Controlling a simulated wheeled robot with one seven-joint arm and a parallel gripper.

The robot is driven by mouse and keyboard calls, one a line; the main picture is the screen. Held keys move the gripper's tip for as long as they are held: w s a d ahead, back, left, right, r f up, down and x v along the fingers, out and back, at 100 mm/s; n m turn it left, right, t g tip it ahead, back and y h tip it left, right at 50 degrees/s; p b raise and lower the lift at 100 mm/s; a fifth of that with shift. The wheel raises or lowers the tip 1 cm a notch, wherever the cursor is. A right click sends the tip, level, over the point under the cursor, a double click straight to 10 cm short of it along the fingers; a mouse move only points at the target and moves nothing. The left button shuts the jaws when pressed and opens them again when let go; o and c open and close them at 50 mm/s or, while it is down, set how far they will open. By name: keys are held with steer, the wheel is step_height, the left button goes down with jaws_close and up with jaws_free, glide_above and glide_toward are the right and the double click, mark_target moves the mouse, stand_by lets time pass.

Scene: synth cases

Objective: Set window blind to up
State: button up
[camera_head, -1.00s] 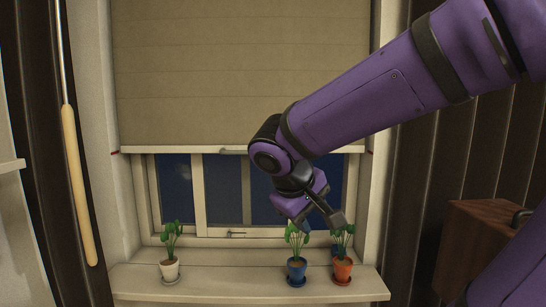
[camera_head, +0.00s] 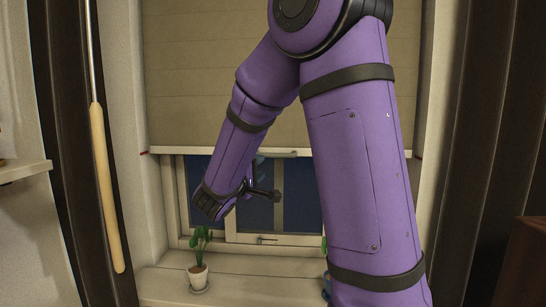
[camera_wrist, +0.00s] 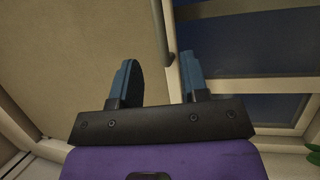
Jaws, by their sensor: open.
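The beige window blind (camera_head: 190,80) hangs partly down over the window (camera_head: 285,200). Its pale bottom bar (camera_head: 170,150) has a small grey pull tab (camera_head: 280,154) near the middle. My gripper (camera_head: 274,195) shows small and side-on, in front of the glass and just below the bar; my wrist partly hides it. In the wrist view my gripper (camera_wrist: 160,72) is open and empty. There the blind (camera_wrist: 70,50) fills the left, and its bar and tab (camera_wrist: 170,58) appear between the two blue fingers, seemingly beyond the tips. I cannot see any contact.
A potted plant (camera_head: 198,270) stands on the window sill (camera_head: 240,290); another is mostly hidden behind my arm. A wooden-handled rod (camera_head: 108,190) hangs at the left. A shelf (camera_head: 22,172) juts in at the left, and a brown box (camera_head: 528,260) is at the right.

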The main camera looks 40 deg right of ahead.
mark_target(272, 156)
steer(key=x, duration=0.9)
steer(key=shift+d, duration=0.35)
steer(key=shift+c, duration=0.2)
jaws_close()
